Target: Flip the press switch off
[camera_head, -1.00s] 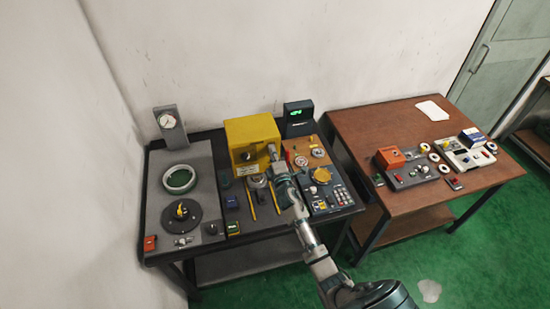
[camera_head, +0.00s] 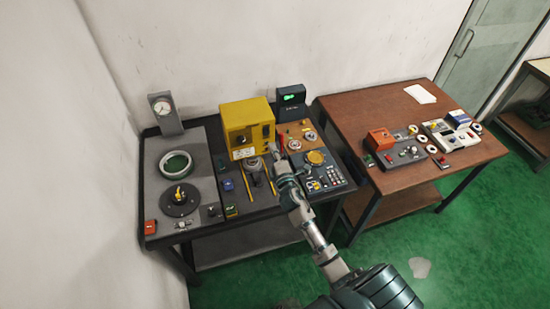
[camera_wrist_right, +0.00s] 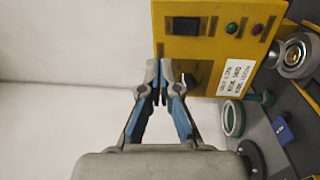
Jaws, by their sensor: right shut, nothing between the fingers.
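The yellow press box (camera_head: 238,118) stands at the back of the dark bench. Its black rocker switch (camera_head: 267,131) is on the right of the front face. In the right wrist view the rocker switch (camera_wrist_right: 186,26) shows close up on the yellow face (camera_wrist_right: 215,50), with a green and a red button beside it. I cannot tell which way the rocker is tipped. My right gripper (camera_head: 275,149) is shut and empty in front of the box's right side, near the switch. In the wrist view its fingertips (camera_wrist_right: 160,72) appear below the switch, apart from it. My left gripper is out of view.
A keypad panel (camera_head: 328,176) is to the right. A brown table (camera_head: 365,100) with small devices stands farther right.

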